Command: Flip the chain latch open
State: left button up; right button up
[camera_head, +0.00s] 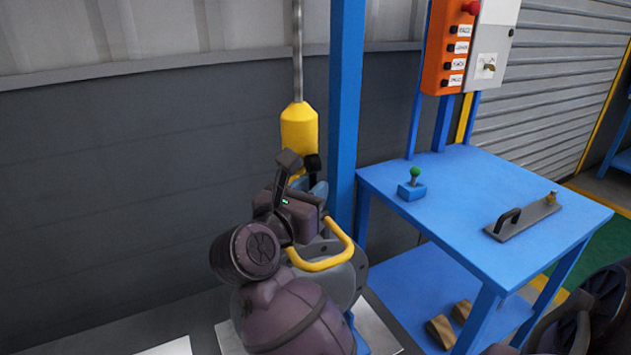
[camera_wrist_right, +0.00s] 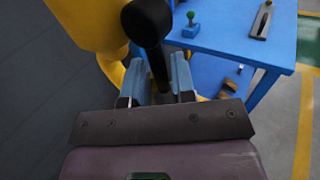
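A black lever with a ball knob (camera_wrist_right: 148,22) stands below the yellow hoist block (camera_head: 299,127); its knob also shows in the head view (camera_head: 313,162). I take this lever to be the latch handle. My right gripper (camera_head: 318,188) is at the lever, just under the yellow block. In the right wrist view its two blue-grey fingers (camera_wrist_right: 162,82) stand apart, one on each side of the lever's stem. Contact with the stem cannot be made out. The latch's lower part is hidden behind my gripper. My left gripper is not in view.
A grey flanged shell (camera_head: 348,278) with a yellow handle (camera_head: 325,262) sits close below my right gripper. A blue post (camera_head: 346,100) rises just to the right. A blue table (camera_head: 465,190) carries a green-knobbed block (camera_head: 412,190) and a handled plate (camera_head: 525,217).

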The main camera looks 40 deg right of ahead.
jog(key=shift+w+d, duration=0.15)
jog(key=shift+d, duration=0.3)
jog(key=shift+c, duration=0.5)
grip_shut()
